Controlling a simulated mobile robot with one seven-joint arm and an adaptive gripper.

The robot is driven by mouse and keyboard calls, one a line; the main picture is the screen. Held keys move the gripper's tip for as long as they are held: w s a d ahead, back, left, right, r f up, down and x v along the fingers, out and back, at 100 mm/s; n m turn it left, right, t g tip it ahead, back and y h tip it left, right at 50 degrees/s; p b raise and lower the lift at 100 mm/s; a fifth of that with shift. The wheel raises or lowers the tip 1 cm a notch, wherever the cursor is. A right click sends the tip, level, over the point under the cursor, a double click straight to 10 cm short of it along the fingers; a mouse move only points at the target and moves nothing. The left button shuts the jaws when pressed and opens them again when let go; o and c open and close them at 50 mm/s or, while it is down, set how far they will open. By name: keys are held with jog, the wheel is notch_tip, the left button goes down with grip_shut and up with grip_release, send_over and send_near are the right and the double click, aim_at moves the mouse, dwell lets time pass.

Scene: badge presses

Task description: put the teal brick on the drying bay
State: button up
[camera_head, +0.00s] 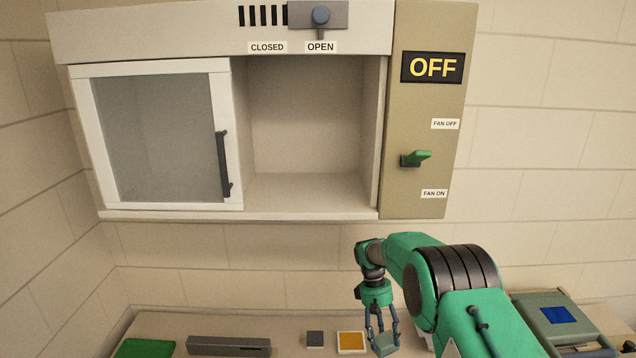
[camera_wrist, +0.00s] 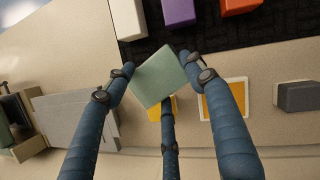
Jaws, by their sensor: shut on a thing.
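My gripper (camera_head: 383,338) is low over the worktop, shut on the teal brick (camera_head: 386,345). In the wrist view the same pale grey-green brick (camera_wrist: 160,77) sits tilted between the fingers (camera_wrist: 163,82). No label names the drying bay. The wall cabinet's open right compartment (camera_head: 310,120) may be it; it is empty and well above my gripper. A framed glass door (camera_head: 155,135) with a dark handle covers the left part.
The fan panel reads OFF (camera_head: 432,68) beside a green lever (camera_head: 415,158). An orange white-edged pad (camera_head: 352,342), dark grey block (camera_head: 315,338) and long grey box (camera_head: 228,345) line the worktop. A dark mat (camera_wrist: 270,45) holds coloured bricks.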

jog(key=shift+r, duration=0.1)
